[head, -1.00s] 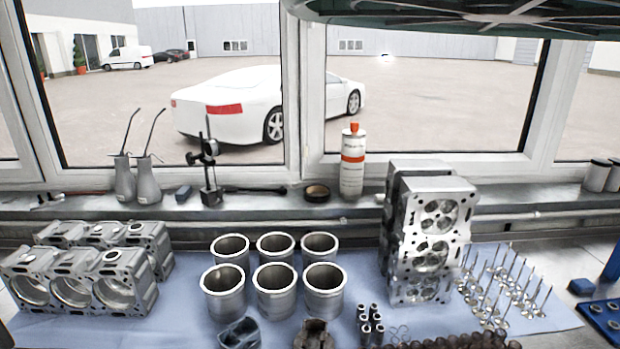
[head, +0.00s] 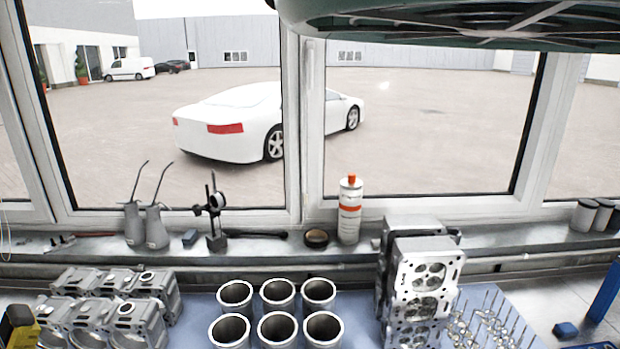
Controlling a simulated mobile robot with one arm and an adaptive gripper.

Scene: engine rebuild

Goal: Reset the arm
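My arm and gripper do not show in the head view. The workbench ahead bears engine parts on a blue mat (head: 203,300). Several grey cylinder liners (head: 234,293) stand upright in two rows in the middle. Cylinder heads (head: 424,281) are stacked right of them. Engine block parts (head: 135,320) lie at the left. Several valves (head: 490,322) stand upright at the right.
A metal sill (head: 95,248) runs under the window. It holds two oil cans (head: 156,228), a dial-gauge stand (head: 215,215) and a white spray can (head: 349,212). A dark green shape (head: 420,20) hangs overhead. A yellow-black object (head: 20,328) is at lower left.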

